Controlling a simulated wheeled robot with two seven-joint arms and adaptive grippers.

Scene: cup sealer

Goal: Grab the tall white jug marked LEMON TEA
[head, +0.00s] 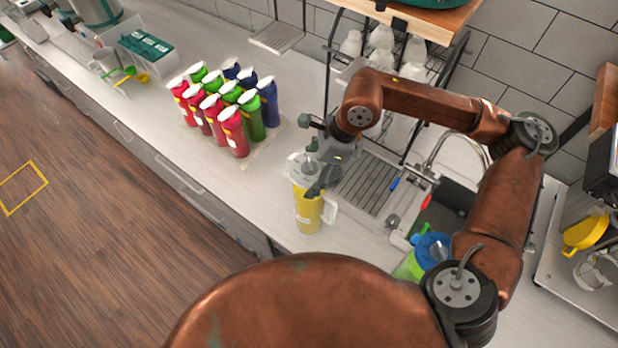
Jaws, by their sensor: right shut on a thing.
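A tall jug (308,212) with yellow contents or a yellow lower part and a pale upper part stands upright on the counter near its front edge, beside the sink. Its marking is too small to read. My right gripper (318,181) is shut on the upper part of this jug, with dark fingers across its right side. The gripper and wrist hide part of the jug's top. My left gripper is not in view.
Several red, green and blue bottles (229,113) stand left of the jug. A drainer and sink (452,195) lie to the right. A blue-lidded green container (408,267) stands near my right arm. A black rack rises behind. The counter (215,180) left of the jug is clear.

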